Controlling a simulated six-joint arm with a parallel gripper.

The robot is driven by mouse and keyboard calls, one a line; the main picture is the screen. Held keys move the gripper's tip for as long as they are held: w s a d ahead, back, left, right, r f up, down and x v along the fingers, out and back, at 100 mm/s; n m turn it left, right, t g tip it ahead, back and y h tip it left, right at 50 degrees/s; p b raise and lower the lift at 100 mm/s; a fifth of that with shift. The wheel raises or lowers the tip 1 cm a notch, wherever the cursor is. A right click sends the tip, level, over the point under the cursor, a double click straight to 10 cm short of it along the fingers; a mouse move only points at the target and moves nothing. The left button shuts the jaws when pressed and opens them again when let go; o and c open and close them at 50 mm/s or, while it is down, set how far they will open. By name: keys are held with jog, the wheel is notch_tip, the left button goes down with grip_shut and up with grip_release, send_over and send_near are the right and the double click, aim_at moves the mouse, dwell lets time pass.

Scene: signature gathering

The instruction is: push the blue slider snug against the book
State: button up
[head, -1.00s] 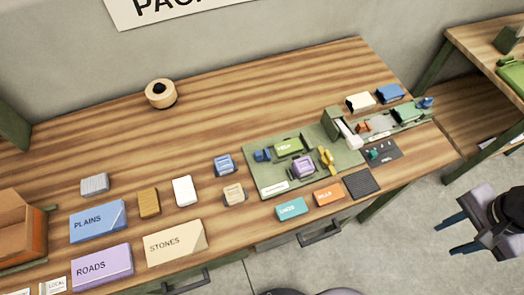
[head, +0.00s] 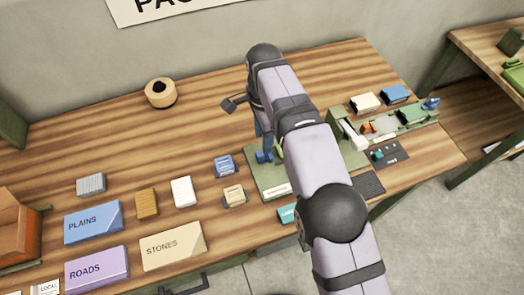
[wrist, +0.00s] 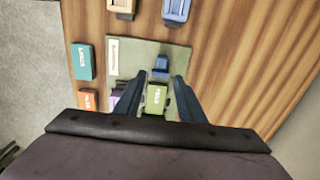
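The blue slider (head: 264,157) sits on the green mat (head: 268,185), left of where my arm crosses the picture. It also shows in the wrist view (wrist: 160,66), just beyond the fingertips. A green labelled book (wrist: 155,98) lies on the mat behind the slider in the wrist view, with a small gap seeming to separate them. My gripper (wrist: 158,79) is open and empty above the mat, its fingers on either side of the green book in that view. Whether they touch anything, I cannot tell. My arm hides the book in the head view.
A purple block (wrist: 118,98) is beside one finger. Teal (wrist: 85,62) and orange (wrist: 87,100) blocks lie off the mat's edge. A blue block (head: 224,165) and tan block (head: 234,195) stand left of the mat.

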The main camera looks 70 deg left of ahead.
aim_at(260, 154)
jog(key=shift+s+a+f, duration=0.1)
jog(key=shift+s+a, duration=0.05)
jog(key=shift+s, duration=0.4)
jog(key=shift+w+f+p, duration=0.1)
jog(key=shift+f+p, duration=1.1)
jog(key=shift+f, duration=2.45)
